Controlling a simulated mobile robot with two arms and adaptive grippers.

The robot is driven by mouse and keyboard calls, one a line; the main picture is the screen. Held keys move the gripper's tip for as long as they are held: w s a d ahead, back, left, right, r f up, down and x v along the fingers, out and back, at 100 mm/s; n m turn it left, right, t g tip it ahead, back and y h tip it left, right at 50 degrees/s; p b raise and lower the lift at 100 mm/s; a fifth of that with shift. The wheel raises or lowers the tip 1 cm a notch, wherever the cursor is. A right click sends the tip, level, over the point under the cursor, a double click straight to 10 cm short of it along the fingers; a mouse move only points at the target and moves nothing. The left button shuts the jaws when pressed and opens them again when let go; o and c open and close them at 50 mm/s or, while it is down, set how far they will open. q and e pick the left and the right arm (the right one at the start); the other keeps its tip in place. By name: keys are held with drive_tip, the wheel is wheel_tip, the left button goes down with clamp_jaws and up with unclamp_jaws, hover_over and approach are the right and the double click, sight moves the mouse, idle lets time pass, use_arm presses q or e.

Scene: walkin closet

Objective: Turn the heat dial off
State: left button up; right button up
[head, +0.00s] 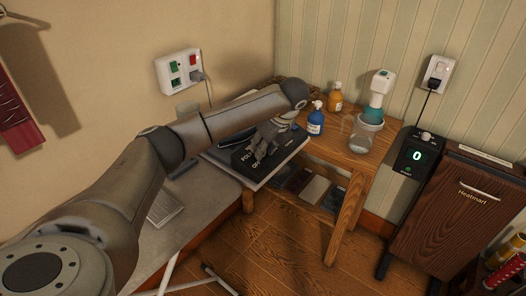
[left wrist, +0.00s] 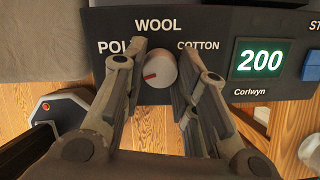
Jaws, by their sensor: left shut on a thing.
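The heat dial (left wrist: 160,70) is a pale round knob with a red mark, on a dark control panel (left wrist: 290,25). In the left wrist view the mark points left, below the partly covered label starting "POL". "WOOL" and "COTTON" are printed above and to the right, and a green display (left wrist: 260,57) reads 200. My left gripper (left wrist: 160,65) is shut on the dial, one finger on each side. In the head view my left gripper (head: 266,143) is over the panel (head: 245,157), where "POL" and "OFF" letters show; the dial is hidden there. My right gripper is not in view.
Blue (head: 316,121) and orange (head: 335,98) bottles and a clear jug (head: 365,134) stand on the wooden table (head: 345,158) right of the panel. A heater (head: 468,205) with a separate display reading 0 stands further right. A socket plate (head: 180,68) is on the left wall.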

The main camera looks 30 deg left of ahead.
use_arm(q)
drive_tip(key=shift+n+b, duration=0.45)
drive_tip(key=shift+n, duration=0.65)
drive_tip(key=o, duration=1)
drive_tip(key=shift+o, duration=0.2)
drive_tip(key=shift+r, duration=0.1)
drive_tip(key=v, duration=1.2)
drive_tip(key=shift+w, duration=0.25)
